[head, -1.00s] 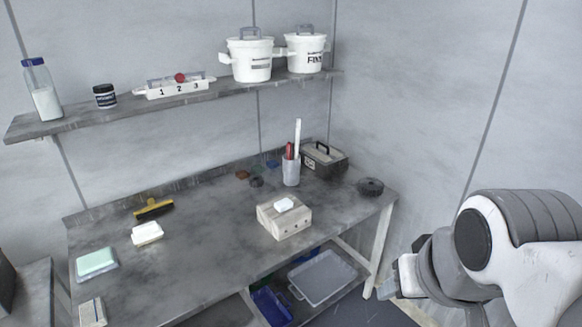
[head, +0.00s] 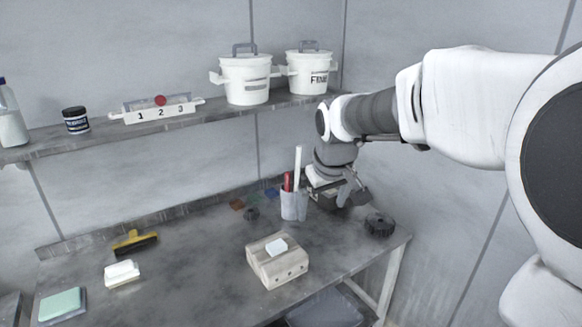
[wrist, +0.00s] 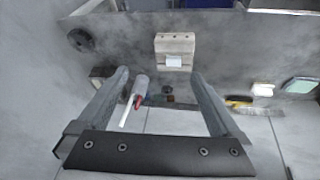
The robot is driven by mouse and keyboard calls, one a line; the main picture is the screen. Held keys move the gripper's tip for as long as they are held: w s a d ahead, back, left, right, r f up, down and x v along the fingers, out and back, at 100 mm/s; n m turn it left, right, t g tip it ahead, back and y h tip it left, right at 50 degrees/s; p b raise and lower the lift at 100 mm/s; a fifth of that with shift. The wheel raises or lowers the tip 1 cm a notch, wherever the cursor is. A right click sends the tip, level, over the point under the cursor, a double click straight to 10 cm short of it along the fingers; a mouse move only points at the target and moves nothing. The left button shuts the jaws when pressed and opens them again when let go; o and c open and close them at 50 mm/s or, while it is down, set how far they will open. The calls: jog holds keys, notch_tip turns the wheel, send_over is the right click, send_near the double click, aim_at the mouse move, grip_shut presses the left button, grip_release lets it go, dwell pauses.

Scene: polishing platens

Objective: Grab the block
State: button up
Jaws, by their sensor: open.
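A pale wooden block (head: 277,268) with holes in its front face sits on the grey table, right of centre. A small white piece (head: 277,247) lies on its top. In the wrist view the wooden block (wrist: 176,43) is at top centre, with the white piece (wrist: 174,61) at its lower edge. My gripper (head: 343,195) is over the table's back right part, behind and to the right of the block and apart from it. In the wrist view its two fingers (wrist: 160,75) are spread wide, with nothing held between them.
A cup (head: 293,206) with a red and a white stick stands close beside my gripper. A black round knob-like thing (head: 379,224) is at the right. A white brush-like block (head: 122,274), a yellow-handled tool (head: 134,242) and a green pad (head: 60,304) lie left. A shelf (head: 200,122) with pots runs above.

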jog(key=n+g+y, duration=0.1)
jog(key=n+y, duration=0.1)
send_near(276, 245)
jog(key=b+x, duration=0.1)
jog(key=x, duration=0.1)
jog(key=shift+w+f, duration=0.1)
jog(key=shift+f, duration=0.2)
jog(key=shift+x, duration=2.95)
jog(key=c, duration=1.3)
jog(key=shift+c, duration=0.7)
jog(key=shift+r, duration=0.15)
